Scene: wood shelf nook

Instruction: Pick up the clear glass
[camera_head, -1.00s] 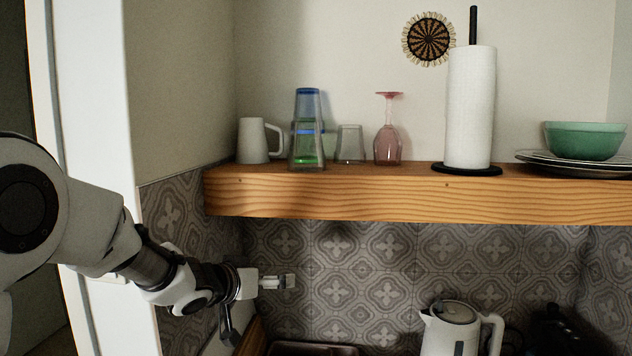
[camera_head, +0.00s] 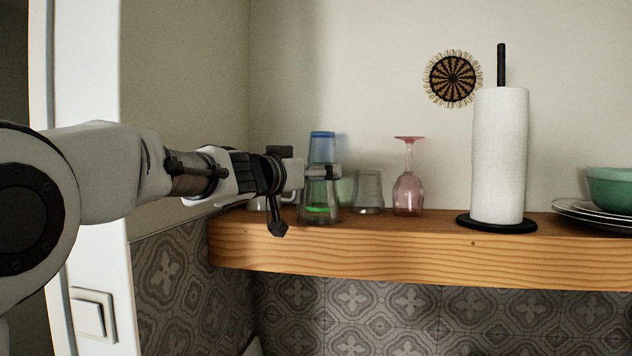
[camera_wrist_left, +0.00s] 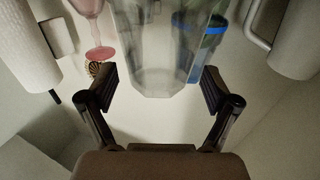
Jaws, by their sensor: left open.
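A clear glass (camera_head: 331,203) stands upside down near the shelf's front edge, narrower at the top. In the head view it overlaps a blue-topped, green-tinted glass item (camera_head: 322,150) behind it. In the left wrist view, the clear glass (camera_wrist_left: 152,60) is large and central, just ahead of and between the fingertips. My left gripper (camera_head: 325,172) is at the height of its upper part, with a finger overlapping it in the head view. It also shows open in the wrist view (camera_wrist_left: 160,82), empty; contact cannot be told. My right gripper is out of view.
On the wooden shelf (camera_head: 450,255), a smaller glass (camera_head: 367,192), a pink stemmed glass (camera_head: 408,188) and a paper towel roll (camera_head: 498,160) stand to the right. A white mug (camera_wrist_left: 297,40) stands beside the blue item, mostly hidden by my arm in the head view.

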